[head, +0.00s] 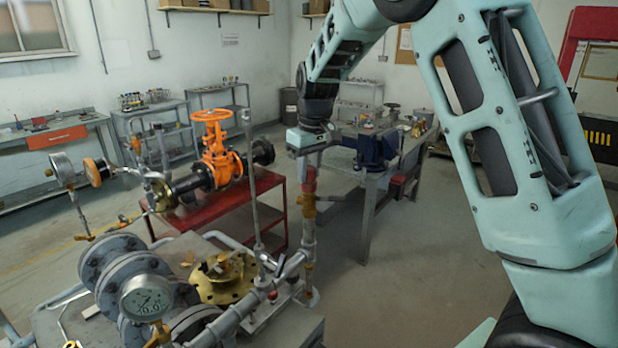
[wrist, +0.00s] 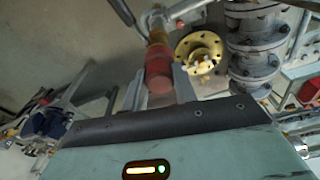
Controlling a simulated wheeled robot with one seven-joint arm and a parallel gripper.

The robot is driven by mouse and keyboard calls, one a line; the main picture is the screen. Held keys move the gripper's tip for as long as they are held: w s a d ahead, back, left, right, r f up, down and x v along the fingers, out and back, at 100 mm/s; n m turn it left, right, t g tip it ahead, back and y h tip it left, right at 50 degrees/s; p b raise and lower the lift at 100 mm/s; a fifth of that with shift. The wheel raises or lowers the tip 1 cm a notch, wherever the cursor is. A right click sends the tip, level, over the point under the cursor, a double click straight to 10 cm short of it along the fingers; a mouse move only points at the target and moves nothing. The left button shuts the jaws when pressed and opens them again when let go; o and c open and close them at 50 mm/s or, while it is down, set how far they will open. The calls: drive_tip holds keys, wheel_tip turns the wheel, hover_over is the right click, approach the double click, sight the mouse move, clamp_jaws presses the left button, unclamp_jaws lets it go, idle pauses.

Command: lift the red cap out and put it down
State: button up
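The red cap (head: 309,181) sits at the top of an upright brassy pipe, in the middle of the head view. My gripper (head: 308,163) is directly above it, pointing down. In the wrist view the red cap (wrist: 158,73) shows between the two spread fingertips of my gripper (wrist: 160,78), with its round end facing the camera. The fingers stand on either side of the cap; I see no firm grip on it. The brassy pipe (wrist: 157,37) runs on beyond the cap.
A pressure gauge (head: 146,298), grey flanges (head: 112,258) and a brass flange (head: 224,277) stand left of the pipe. An orange valve (head: 218,150) is on a red stand (head: 273,183) behind. A workbench (head: 372,178) stands behind right; the floor (head: 400,260) is clear there.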

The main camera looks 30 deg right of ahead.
drive_tip(key=shift+c, duration=1.2)
wheel_tip(320, 180, up, 10)
drive_tip(key=b, duration=0.3)
drive_tip(key=shift+f, duration=0.1)
wheel_tip(320, 180, up, 5)
drive_tip(key=p, duration=0.4)
hover_over(309, 168)
drive_tip(key=shift+f, duration=0.1)
drive_tip(key=shift+w+f, duration=0.1)
